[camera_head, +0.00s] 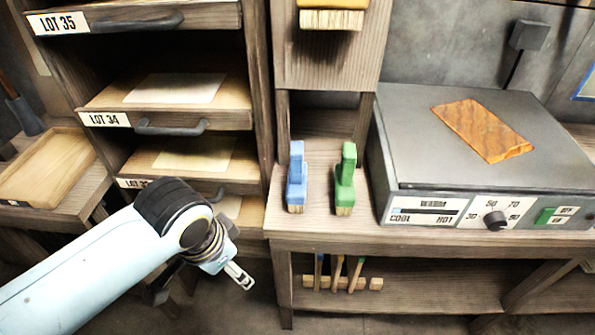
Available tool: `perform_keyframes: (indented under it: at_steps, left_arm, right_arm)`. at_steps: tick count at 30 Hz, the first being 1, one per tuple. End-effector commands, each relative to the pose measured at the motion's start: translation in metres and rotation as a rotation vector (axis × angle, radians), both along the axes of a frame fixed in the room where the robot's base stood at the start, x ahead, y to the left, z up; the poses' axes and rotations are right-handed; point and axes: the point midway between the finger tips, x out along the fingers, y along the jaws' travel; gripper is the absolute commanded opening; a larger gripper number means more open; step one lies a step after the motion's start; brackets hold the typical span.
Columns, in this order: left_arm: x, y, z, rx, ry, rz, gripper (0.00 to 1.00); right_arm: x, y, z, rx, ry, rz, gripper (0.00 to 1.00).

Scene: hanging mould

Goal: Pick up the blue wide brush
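A blue brush (296,177) with pale bristles at its lower end stands on the wooden bench, left of a similar green brush (345,180). The two brushes are apart, with a narrow gap between them. My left arm comes in from the lower left. My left gripper (238,274) is below and left of the blue brush, in front of the bench's left edge, and does not touch the brush. One pale metal fingertip shows; the rest of the gripper is turned away or hidden, so its opening is unclear. My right gripper is not in view.
A grey hot plate (410,125) with an orange-brown slab (482,130) stands right of the brushes. A drawer rack with handles (172,127) stands left. A wide pale-bristled brush (332,20) hangs above. Several thin handles (338,272) stand in a low rack under the bench.

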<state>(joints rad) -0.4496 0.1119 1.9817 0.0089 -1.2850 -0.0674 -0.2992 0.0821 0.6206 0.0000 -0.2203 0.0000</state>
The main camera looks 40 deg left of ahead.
Motion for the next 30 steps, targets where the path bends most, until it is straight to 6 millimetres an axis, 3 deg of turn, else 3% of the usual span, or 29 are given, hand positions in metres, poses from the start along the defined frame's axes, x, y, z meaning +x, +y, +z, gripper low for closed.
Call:
perform_keyframes:
  at_steps: [1,3,6,14,24,30]
  left_arm:
    - [0.01,-0.001,0.032,0.005,-0.009,-0.023,0.73]
    - [0.023,-0.002,0.061,0.015,-0.004,-0.071,0.73]
    - [0.044,-0.002,0.088,0.035,0.021,-0.157,0.73]
    - [0.103,0.003,0.112,0.067,0.101,-0.379,0.73]
    - [0.211,0.014,0.147,0.056,0.229,-0.753,0.73]
    - [0.238,0.016,0.162,0.038,0.263,-0.877,0.73]
  right_arm:
    - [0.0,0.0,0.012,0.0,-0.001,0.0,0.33]
    - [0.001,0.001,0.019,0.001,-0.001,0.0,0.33]
    - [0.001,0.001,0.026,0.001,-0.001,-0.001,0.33]
    - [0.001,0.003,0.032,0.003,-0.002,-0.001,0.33]
    - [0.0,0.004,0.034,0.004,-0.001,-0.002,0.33]
    - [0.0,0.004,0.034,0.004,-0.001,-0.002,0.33]
